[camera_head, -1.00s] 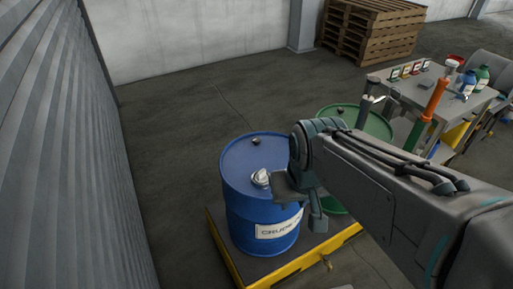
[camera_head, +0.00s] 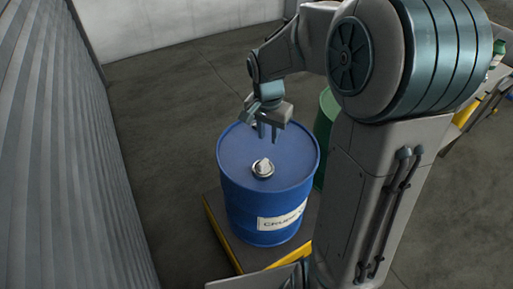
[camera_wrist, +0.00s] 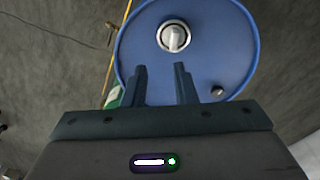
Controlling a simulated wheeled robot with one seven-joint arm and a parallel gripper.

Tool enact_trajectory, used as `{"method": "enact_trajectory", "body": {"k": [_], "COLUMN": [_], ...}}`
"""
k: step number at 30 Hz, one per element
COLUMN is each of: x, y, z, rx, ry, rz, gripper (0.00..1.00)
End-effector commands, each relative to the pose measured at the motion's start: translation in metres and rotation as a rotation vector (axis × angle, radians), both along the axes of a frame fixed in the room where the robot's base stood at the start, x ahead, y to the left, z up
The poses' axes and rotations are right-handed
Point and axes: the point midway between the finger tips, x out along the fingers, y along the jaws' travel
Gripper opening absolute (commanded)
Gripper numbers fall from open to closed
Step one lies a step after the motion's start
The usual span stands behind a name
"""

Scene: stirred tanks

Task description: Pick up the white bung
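The white bung (camera_head: 263,167) sits on top of the blue drum (camera_head: 236,190), near the front of its lid. In the wrist view the bung (camera_wrist: 174,37) stands in a pale ring beyond my fingertips. My gripper (camera_head: 268,134) is above the far part of the drum's lid, pointing down, apart from the bung. In the wrist view my gripper (camera_wrist: 160,68) has its two fingers spread with only the blue lid showing between them. The drum's label is partly readable.
The drum stands on a yellow-edged pallet (camera_head: 222,240). A green drum (camera_head: 325,118) is just right of it, mostly behind my arm. A small dark cap (camera_wrist: 217,91) is on the blue lid. A corrugated wall (camera_head: 50,150) runs along the left, with clear floor between.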

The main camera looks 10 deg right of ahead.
Motion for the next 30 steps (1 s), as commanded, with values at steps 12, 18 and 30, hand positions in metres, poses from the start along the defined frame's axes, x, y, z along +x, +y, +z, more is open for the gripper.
{"method": "enact_trajectory", "body": {"k": [12, 18, 30], "x": [0.036, 0.035, 0.037], "y": [-0.001, 0.000, 0.000], "z": [-0.049, -0.089, -0.128], "rx": [0.054, 0.054, 0.053], "ry": [0.037, 0.037, 0.034], "rz": [-0.183, -0.180, -0.178], "gripper": [0.25, 0.25, 0.25]}}
